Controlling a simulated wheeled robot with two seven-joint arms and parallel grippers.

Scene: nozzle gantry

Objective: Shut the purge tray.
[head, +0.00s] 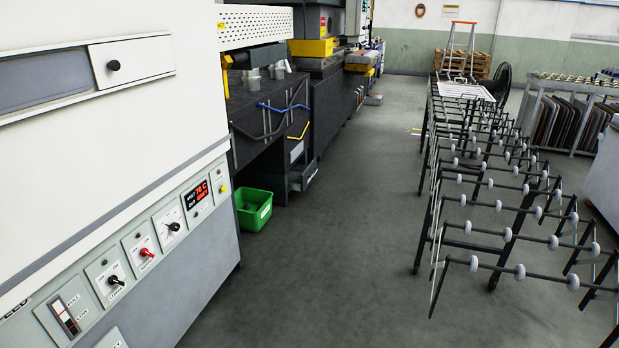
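Neither of my grippers shows in the head view. I cannot tell for sure which part is the purge tray. A grey drawer-like part (302,179) sticks out low from the dark cabinet at the centre left, beyond the white machine. Its inside is too small to make out. On the white machine (110,155) close at the left, a pale panel with a round black knob (113,65) sits beside a dark grey recessed strip (40,82).
The machine's control strip has a black knob (173,226), a red knob (145,252) and a lit red display (196,194). A green bin (253,210) stands on the floor. A roller rack (500,205) stands at the right. The grey floor (340,250) between is clear.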

